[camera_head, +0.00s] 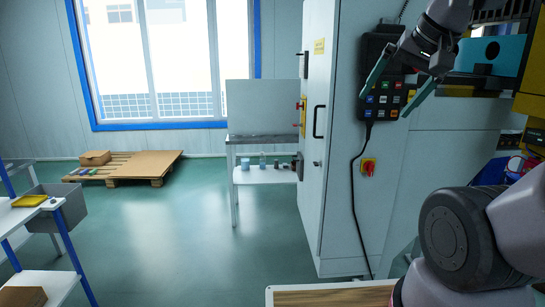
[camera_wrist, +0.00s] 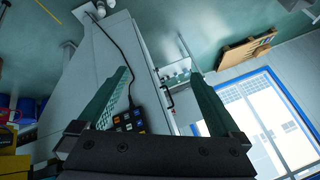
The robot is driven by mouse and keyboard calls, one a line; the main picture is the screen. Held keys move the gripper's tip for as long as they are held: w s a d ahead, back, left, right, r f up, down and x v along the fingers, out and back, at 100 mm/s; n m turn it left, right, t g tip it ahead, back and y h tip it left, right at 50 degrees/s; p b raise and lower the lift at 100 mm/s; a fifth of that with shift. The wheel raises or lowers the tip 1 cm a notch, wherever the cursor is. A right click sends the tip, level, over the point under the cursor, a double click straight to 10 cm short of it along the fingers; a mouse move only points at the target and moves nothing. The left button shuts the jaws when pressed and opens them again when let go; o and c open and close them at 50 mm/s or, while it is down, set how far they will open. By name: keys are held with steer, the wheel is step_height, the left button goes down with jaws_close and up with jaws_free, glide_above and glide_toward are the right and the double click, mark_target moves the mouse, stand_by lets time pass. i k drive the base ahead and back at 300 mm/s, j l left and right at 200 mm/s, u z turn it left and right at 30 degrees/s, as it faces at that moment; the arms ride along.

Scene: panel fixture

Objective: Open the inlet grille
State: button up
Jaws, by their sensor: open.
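My gripper (camera_head: 387,105) is at the upper right of the head view, with its two teal fingers spread wide and nothing between them. It appears in front of a black button pendant (camera_head: 383,72) on the side of a tall pale cabinet (camera_head: 337,150). In the wrist view my gripper (camera_wrist: 157,72) shows its fingers apart, with the pendant (camera_wrist: 129,121) partly hidden behind the left finger. I cannot pick out the inlet grille with certainty in either view. Dark slats (camera_head: 492,12) show at the top right edge of the head view, partly hidden by my arm.
A cabinet door handle (camera_head: 318,121) and a red switch (camera_head: 368,167) are on the cabinet. A cable hangs from the pendant. A small bench (camera_head: 262,138) stands left of the cabinet. A pallet (camera_head: 135,168) lies near the window. Open green floor (camera_head: 170,230) fills the middle.

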mark_target(300, 161)
steer(key=i+j+z, duration=0.1)
steer(key=i+j, duration=0.65)
steer(key=i+j+z, duration=0.15)
steer(key=i+j, duration=0.25)
steer(key=i+j+z, duration=0.1)
steer(key=i+j, duration=0.4)
steer(key=i+j+z, duration=0.1)
steer(key=i+j, duration=0.65)
steer(key=j, duration=0.2)
steer(key=i+j+z, duration=0.15)
steer(key=i+j, duration=0.2)
steer(key=j, duration=0.15)
